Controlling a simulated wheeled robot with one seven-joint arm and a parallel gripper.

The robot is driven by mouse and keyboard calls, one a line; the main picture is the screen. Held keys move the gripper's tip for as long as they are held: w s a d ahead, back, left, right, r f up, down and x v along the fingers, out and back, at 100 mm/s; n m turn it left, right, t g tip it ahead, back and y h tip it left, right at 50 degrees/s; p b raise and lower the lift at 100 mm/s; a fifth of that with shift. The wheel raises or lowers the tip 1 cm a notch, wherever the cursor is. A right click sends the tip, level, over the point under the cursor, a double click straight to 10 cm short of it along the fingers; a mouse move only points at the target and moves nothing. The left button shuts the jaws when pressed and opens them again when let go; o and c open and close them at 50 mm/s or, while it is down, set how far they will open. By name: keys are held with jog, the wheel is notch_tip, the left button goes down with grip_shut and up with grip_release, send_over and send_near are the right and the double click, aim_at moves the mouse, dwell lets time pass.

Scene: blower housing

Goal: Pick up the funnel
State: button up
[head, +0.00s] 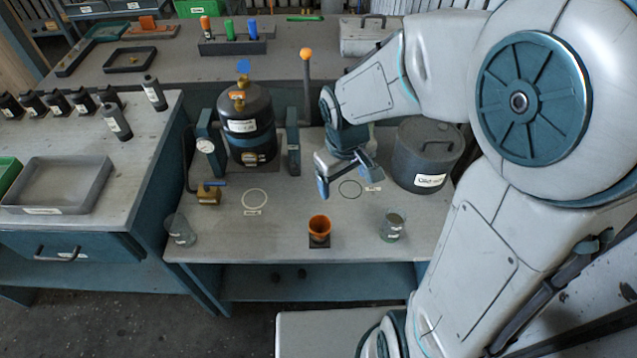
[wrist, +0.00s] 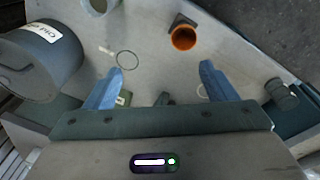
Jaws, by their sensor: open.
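The funnel (head: 319,227) is orange and stands upright on a small dark square base near the front edge of the grey workbench. It also shows in the wrist view (wrist: 184,38), mouth up, beyond my fingertips and a little right of centre. My gripper (head: 340,180) is open and empty above the bench, behind the funnel and slightly to its right in the head view. In the wrist view my gripper (wrist: 162,72) shows its two blue fingers spread wide, with nothing between them. The funnel's lower part is hidden in the wrist view.
A clear beaker (head: 393,225) stands right of the funnel, another glass vessel (head: 179,229) at the left. A lidded grey pot (head: 428,155) is at the right, a black tank (head: 246,123) and brass valve (head: 208,194) at the left. The bench around the funnel is free.

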aim_at(320, 224)
jog(key=a+f+n, duration=0.1)
jog(key=f, duration=0.6)
jog(key=w+a+f+b, duration=0.1)
jog(key=a+f, duration=0.1)
jog(key=f, duration=0.6)
jog(key=a+f+n+g+b, duration=0.1)
jog(key=a+f, duration=0.1)
jog(key=f, duration=0.6)
jog(key=shift+w+f+n+y, duration=0.2)
jog(key=shift+w+n+y, duration=0.1)
jog(key=shift+w, duration=0.1)
jog(key=c, duration=0.9)
